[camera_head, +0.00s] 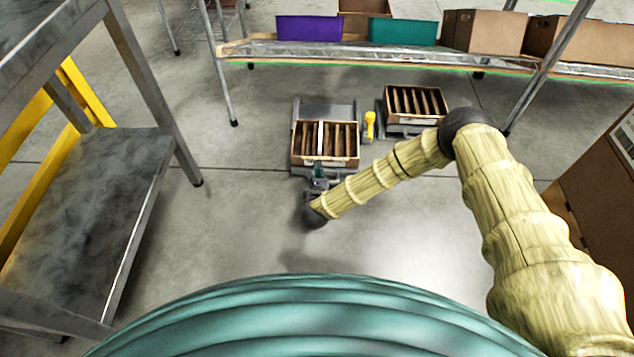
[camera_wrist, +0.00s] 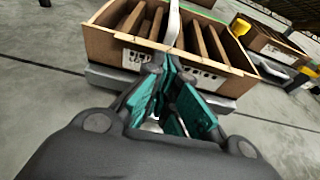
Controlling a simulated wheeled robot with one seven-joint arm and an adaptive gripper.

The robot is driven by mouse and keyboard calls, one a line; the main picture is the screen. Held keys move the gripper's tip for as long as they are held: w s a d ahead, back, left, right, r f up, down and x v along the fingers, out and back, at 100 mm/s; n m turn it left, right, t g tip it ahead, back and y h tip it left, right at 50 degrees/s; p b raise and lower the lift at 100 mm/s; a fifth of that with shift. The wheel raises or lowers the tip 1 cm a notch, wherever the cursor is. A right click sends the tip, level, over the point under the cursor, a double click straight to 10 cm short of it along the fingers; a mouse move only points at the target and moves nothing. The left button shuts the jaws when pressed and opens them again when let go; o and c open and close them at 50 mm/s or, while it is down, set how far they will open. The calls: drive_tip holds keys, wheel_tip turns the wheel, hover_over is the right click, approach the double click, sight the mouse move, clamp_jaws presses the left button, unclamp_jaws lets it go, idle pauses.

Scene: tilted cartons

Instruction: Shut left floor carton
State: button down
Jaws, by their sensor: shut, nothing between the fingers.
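The left floor carton (camera_head: 347,161) is an open brown box on a grey tilted stand near the middle of the head view. Upright brown slats and a pale strip across its middle show inside it. In the wrist view the same carton (camera_wrist: 203,76) fills the top, its labelled front wall facing me. My gripper (camera_head: 317,182) is at the carton's near side, low in front of that wall. In the wrist view its teal fingers (camera_wrist: 166,72) are shut and empty, their tips overlapping the carton's front edge. Whether they touch it I cannot tell.
A second open carton (camera_head: 415,102) stands to the right, with a yellow item (camera_head: 370,122) between the two. A wire shelf (camera_head: 400,62) with bins runs behind. A metal table (camera_head: 90,200) is at left, a large brown box (camera_head: 600,175) at right. The near floor is clear.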

drive_tip(key=shift+w, duration=0.9)
